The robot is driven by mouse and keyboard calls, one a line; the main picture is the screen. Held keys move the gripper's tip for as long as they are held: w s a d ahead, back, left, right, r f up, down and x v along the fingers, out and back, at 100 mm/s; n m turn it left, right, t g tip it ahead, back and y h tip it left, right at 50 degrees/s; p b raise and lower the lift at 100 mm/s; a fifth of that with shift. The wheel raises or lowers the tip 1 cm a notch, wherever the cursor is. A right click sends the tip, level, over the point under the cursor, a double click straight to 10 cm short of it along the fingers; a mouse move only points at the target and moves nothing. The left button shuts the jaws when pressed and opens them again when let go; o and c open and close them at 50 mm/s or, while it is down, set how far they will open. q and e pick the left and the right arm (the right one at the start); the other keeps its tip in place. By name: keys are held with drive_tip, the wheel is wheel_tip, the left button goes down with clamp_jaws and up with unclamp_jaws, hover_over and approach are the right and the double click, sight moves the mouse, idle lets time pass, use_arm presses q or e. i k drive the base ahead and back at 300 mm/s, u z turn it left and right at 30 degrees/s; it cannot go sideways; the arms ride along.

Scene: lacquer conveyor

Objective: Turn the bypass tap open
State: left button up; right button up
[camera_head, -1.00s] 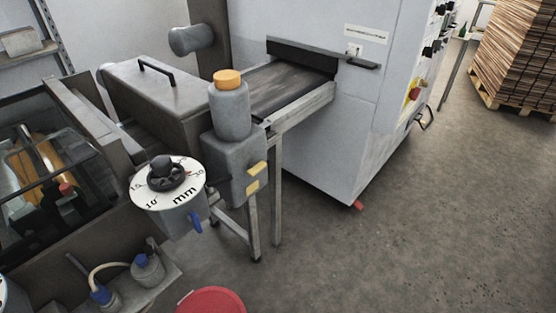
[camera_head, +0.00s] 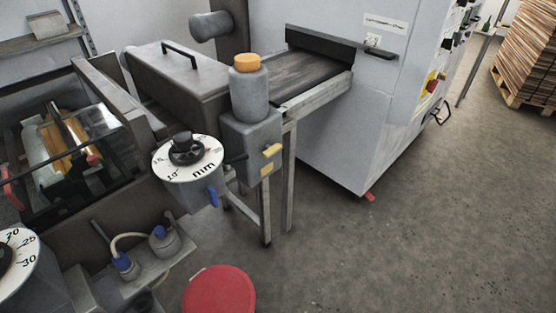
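Neither of my grippers is in view. I cannot tell for certain which part is the bypass tap. Two blue-topped fittings stand on a grey ledge at the lower left: one (camera_head: 122,261) with a pale hose and one on a grey bottle-like body (camera_head: 164,243). A grey box with yellow tabs (camera_head: 271,151) carries a grey bottle with an orange cap (camera_head: 247,63).
A red round lid or drum top (camera_head: 219,291) is at the bottom centre. A second dial (camera_head: 12,265) is cut off at the left edge. A conveyor (camera_head: 306,76) runs into a large grey cabinet (camera_head: 350,130). The floor at right is clear up to a wood stack (camera_head: 530,52).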

sight(270, 151)
drive_tip(key=z, duration=0.05)
drive_tip(key=k, duration=0.35)
drive_tip(key=u, duration=0.8)
drive_tip(key=i, duration=0.75)
